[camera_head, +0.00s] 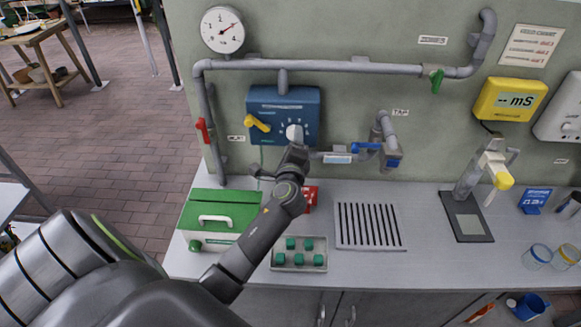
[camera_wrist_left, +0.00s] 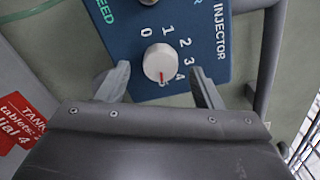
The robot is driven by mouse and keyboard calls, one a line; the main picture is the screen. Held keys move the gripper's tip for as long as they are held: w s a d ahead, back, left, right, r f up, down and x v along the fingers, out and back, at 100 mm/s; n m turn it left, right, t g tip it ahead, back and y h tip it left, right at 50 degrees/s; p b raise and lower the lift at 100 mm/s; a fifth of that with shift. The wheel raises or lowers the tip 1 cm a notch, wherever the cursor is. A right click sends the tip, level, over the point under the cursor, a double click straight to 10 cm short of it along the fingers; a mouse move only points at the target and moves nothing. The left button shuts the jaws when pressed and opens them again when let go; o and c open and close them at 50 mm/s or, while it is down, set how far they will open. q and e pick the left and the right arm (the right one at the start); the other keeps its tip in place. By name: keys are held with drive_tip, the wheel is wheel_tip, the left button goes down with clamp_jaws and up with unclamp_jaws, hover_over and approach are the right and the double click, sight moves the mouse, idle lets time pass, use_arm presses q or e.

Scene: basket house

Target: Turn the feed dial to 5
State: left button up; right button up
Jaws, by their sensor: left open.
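The feed dial is a round white knob (camera_wrist_left: 160,63) on the blue injector box (camera_head: 303,107) on the wall. In the left wrist view, numbers curve around it from 0 on the left to 4 on the right. Its red mark points down in that view, toward what looks like the 5 at its lower edge. My left gripper (camera_wrist_left: 162,85) is open, with one finger on each side of the dial and gaps between. In the head view the white knob (camera_head: 294,132) shows just above my left gripper (camera_head: 294,148). My right gripper is not in view.
A yellow lever (camera_head: 257,123) sits left on the box, with grey pipes around. A blue-handled tap (camera_head: 367,148) is to the right. Below are a green case (camera_head: 217,217), a red card (camera_head: 311,197), a tray of green pieces (camera_head: 299,259) and a drain grate (camera_head: 368,226).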

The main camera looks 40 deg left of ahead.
use_arm(q)
drive_tip(key=v, duration=1.5)
drive_tip(key=shift+s+d, duration=0.15)
